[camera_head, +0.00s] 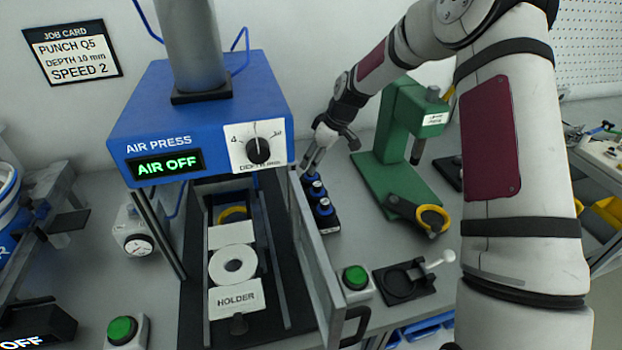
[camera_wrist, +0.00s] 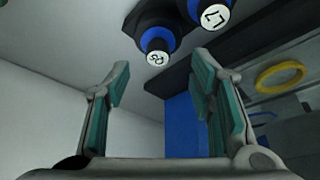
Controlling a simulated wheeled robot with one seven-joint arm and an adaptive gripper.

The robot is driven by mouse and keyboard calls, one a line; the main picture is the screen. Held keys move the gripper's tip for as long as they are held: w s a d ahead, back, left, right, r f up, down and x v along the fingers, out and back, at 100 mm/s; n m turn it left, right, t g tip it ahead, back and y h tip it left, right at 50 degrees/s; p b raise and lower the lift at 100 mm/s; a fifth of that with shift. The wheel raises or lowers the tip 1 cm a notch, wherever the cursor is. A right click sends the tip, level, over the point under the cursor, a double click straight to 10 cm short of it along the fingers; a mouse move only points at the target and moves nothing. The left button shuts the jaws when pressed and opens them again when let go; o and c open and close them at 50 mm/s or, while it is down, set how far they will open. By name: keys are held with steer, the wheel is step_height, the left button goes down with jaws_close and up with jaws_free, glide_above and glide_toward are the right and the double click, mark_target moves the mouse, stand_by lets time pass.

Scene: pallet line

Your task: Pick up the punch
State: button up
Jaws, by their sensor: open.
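Several dark punches with blue collars stand in a row in a black rack (camera_head: 330,226), just right of the press in the head view. The nearest punch (camera_head: 325,207) and the middle punch (camera_head: 317,190) show clearly. The far punch (camera_head: 312,178) is right below my gripper (camera_head: 309,166). In the wrist view my gripper (camera_wrist: 162,75) is open with nothing between its fingers. One punch (camera_wrist: 157,46) with a white marked end is just beyond the fingertips; its mark is hard to read. A second punch (camera_wrist: 211,14), seemingly marked L7, is partly cut off at the top.
A blue air press (camera_head: 200,115) reading AIR OFF stands left of the rack, with a clear guard panel (camera_head: 318,255) between. A green hand press (camera_head: 390,150) stands to the right. The job card (camera_head: 72,52) reads PUNCH Q5. A green button (camera_head: 355,278) is in front.

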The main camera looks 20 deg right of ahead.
mark_target(311, 179)
steer(key=x, duration=0.4)
steer(key=shift+d+f, duration=0.1)
steer(key=shift+d, duration=0.1)
steer(key=shift+c, duration=0.5)
jaws_close()
